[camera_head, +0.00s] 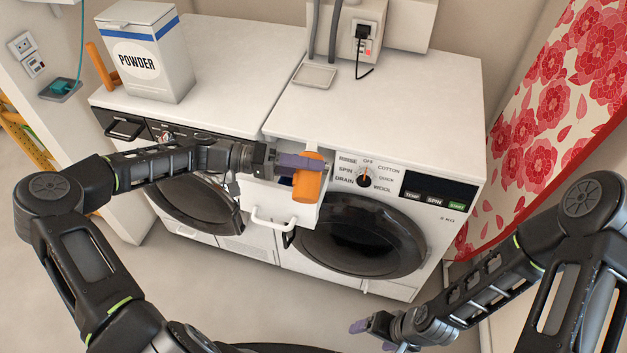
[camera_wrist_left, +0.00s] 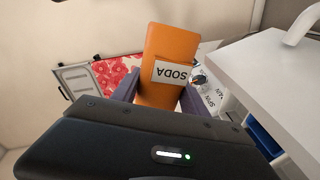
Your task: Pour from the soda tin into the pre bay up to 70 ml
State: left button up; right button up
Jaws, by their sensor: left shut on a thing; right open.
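The orange soda tin (camera_head: 308,182) is held by my left gripper (camera_head: 300,163) above the pulled-out white drawer (camera_head: 280,215) of the right-hand machine. In the left wrist view the tin (camera_wrist_left: 168,55) shows its SODA label upside down between the purple fingers. It leans in the head view; its mouth and any pouring stream cannot be made out. Blue drawer insides (camera_wrist_left: 265,139) show in the left wrist view, but the pre bay and its level cannot be told. My right gripper (camera_head: 374,333) is open and empty, low at the front.
A POWDER box (camera_head: 150,62) stands on the left machine's top, with an orange object (camera_head: 101,66) beside it. A small tray (camera_head: 314,75) lies at the back of the right machine's top, which is otherwise mostly clear. A red floral ironing board (camera_head: 560,110) stands at right.

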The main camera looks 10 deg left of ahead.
pick_arm(q)
jog(key=shift+r+p, duration=0.1)
jog(key=shift+p, duration=0.2)
dwell(0.5)
jog(key=shift+w+f+n+g+b, duration=0.3)
jog(key=shift+w+f+n+b, duration=0.3)
jog(key=shift+n, duration=0.4)
dwell(1.2)
jog(key=shift+w+r+n+p, duration=0.3)
jog(key=shift+r+n+p, duration=0.15)
jog(key=shift+n, duration=0.25)
dwell(0.8)
jog(key=shift+w+f+n+g, duration=0.1)
jog(key=shift+f+n+g, duration=0.2)
jog(key=shift+f+n, duration=0.2)
dwell(0.8)
jog(key=shift+r+m, duration=0.3)
jog(key=shift+r, duration=0.15)
jog(key=shift+s+a+f+m+b, duration=0.1)
jog(key=shift+s+f+m+b, duration=0.2)
jog(key=shift+f+m+b, duration=0.45)
jog(key=shift+s+r+m+t+p, duration=0.4)
jog(key=shift+r+m+p, duration=0.15)
jog(key=shift+r+p, duration=0.25)
jog(key=shift+w+f, duration=0.1)
